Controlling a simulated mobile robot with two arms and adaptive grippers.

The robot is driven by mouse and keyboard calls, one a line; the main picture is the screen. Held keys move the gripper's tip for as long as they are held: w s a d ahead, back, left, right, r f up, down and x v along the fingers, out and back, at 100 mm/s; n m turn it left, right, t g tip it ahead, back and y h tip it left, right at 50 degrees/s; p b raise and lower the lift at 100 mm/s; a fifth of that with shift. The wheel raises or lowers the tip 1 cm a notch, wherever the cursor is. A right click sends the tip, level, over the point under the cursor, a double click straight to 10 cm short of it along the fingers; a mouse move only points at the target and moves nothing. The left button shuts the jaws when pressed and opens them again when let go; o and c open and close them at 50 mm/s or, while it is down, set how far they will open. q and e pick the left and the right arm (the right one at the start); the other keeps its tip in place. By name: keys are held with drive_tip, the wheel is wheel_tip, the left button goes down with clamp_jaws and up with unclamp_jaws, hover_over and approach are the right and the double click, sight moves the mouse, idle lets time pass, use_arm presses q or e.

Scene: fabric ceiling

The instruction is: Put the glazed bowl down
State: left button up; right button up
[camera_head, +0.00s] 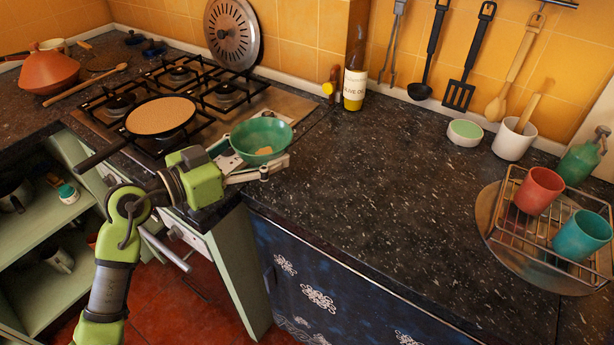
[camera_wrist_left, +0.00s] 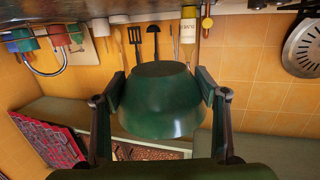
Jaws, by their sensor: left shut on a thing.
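The green glazed bowl (camera_head: 261,136) is upright in the head view, over the counter beside the stove's right corner. A small tan patch shows inside it. My left gripper (camera_head: 255,157) is shut on the bowl, with a finger on each side. In the left wrist view, which is upside down, the bowl (camera_wrist_left: 162,100) sits between both fingers. Its base appears apart from the counter there, so it seems held in the air; the exact height is hard to tell. My right gripper is not in view.
The dark speckled counter (camera_head: 390,190) is clear in the middle. A wire rack (camera_head: 520,232) with red and teal cups stands at the right. An oil bottle (camera_head: 355,75), small green-topped pot (camera_head: 464,133) and white utensil pot (camera_head: 513,140) line the wall. A pan (camera_head: 160,117) is on the stove.

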use_arm(q)
drive_tip(key=b, duration=0.1)
hover_over(301, 181)
drive_tip(key=a, duration=0.1)
drive_tip(key=f, duration=0.6)
drive_tip(key=shift+s, duration=0.35)
drive_tip(key=shift+w+d+f, duration=0.15)
drive_tip(key=shift+d+f, duration=0.1)
drive_tip(key=shift+f, duration=0.15)
drive_tip(key=f, duration=0.1)
drive_tip(key=f+b, duration=0.1)
drive_tip(key=f, duration=0.2)
drive_tip(key=shift+w+d+b, duration=0.1)
drive_tip(key=shift+d+b, duration=0.2)
drive_tip(key=shift+r, duration=0.15)
drive_tip(key=o, duration=1.6)
drive_tip(key=shift+f, duration=0.2)
